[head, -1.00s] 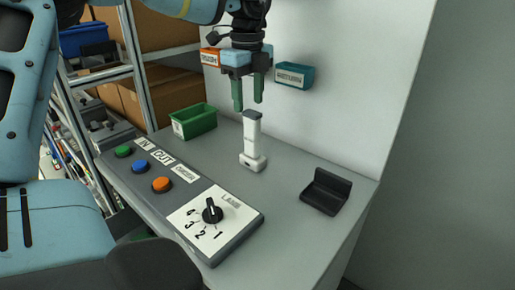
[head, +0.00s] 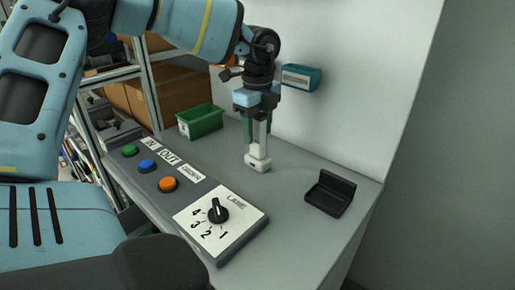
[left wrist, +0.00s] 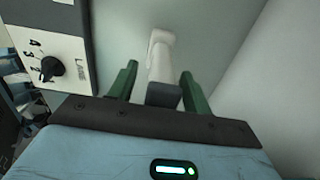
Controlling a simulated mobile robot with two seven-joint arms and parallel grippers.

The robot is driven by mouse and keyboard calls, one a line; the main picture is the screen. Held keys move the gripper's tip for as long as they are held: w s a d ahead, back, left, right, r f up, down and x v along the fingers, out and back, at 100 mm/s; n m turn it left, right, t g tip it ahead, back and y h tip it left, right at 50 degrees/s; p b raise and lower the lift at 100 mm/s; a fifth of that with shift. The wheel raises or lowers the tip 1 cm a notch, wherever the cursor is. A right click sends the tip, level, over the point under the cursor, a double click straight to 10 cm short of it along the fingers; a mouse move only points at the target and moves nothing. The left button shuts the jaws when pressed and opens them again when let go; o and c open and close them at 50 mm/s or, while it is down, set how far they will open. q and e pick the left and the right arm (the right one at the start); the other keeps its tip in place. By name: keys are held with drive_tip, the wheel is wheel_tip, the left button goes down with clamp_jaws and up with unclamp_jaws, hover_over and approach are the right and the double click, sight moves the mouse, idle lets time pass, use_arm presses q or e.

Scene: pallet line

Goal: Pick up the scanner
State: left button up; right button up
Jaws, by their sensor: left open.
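The scanner (head: 258,158) is a white upright device with a dark top, standing on the grey counter (head: 290,196). It also shows in the left wrist view (left wrist: 161,62), between the green fingers. My left gripper (head: 257,132) points down over the scanner's upper part, its green fingers on either side of it. The gripper is open, with gaps visible beside the scanner in the left wrist view. The gripper hides the scanner's top in the head view. My right gripper is not in view.
A black open holder (head: 330,193) lies to the right. A green bin (head: 200,121) stands at the back left. A lane dial panel (head: 219,222) and green, blue and orange buttons (head: 168,184) line the front left. A teal box (head: 301,77) is on the wall.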

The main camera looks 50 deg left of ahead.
use_arm(q)
drive_tip(key=shift+c, duration=0.4)
clamp_jaws()
drive_tip(key=shift+r, duration=0.4)
drive_tip(key=r, duration=0.3)
drive_tip(key=shift+s+b, duration=0.2)
drive_tip(key=shift+b, duration=0.1)
drive_tip(key=s+a+r, duration=0.1)
drive_tip(key=s+a, duration=0.1)
drive_tip(key=s, duration=1.3)
drive_tip(key=shift+s+a+b, duration=0.2)
drive_tip(key=shift+b, duration=0.1)
drive_tip(key=shift+r, duration=0.1)
